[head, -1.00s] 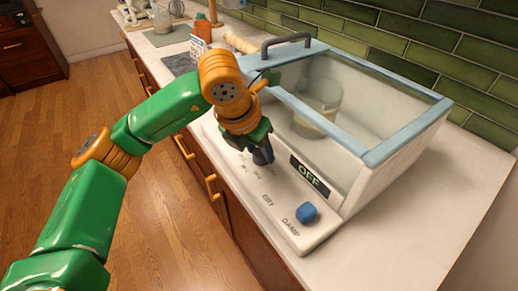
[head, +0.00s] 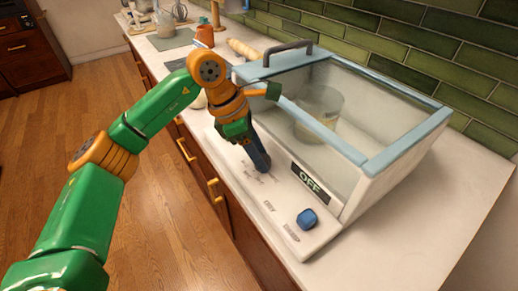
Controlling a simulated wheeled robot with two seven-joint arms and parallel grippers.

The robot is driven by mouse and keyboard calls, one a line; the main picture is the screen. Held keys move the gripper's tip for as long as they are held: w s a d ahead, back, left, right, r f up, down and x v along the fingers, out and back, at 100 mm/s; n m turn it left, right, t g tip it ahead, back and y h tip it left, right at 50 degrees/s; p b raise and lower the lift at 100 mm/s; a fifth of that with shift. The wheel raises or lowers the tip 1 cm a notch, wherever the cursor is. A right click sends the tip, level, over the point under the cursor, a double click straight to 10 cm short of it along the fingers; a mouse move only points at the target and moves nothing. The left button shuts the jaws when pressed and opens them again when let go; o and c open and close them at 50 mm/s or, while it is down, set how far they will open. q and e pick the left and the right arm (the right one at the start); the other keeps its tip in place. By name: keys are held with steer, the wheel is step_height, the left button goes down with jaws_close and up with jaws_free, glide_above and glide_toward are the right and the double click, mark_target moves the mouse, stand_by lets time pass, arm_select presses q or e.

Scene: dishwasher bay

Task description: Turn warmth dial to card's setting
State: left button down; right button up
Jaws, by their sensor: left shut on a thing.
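A white control panel (head: 292,238) runs along the front of a clear-sided box. My left gripper (head: 262,165) points down at the panel's left part, among small printed marks, and is shut on what seems to be the warmth dial. The dial itself is hidden by the fingers, so its setting cannot be read. A blue knob (head: 307,218) sits farther right, beside labels that seem to read DRY and DAMP. A dark display (head: 309,182) reads OFF. The setting card is not visible now. My right gripper is not in view.
The box has a pale-blue-framed clear lid (head: 405,145), a grey handle (head: 288,50) and a round container (head: 318,115) inside. The counter to the right (head: 430,215) is bare.

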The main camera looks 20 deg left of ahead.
arm_select(q)
steer(key=m+g+p, duration=0.1)
steer(key=m, duration=0.1)
steer(key=m+g+p, duration=0.1)
steer(key=m+p, duration=0.1)
steer(key=m, duration=0.1)
steer(key=shift+w+r, duration=0.1)
steer(key=shift+w, duration=0.05)
steer(key=shift+m+g+p, duration=0.4)
steer(key=shift+m+p, duration=0.1)
steer(key=shift+m, duration=0.5)
steer(key=shift+f, duration=0.2)
steer(key=shift+c, duration=1.9)
jaws_free()
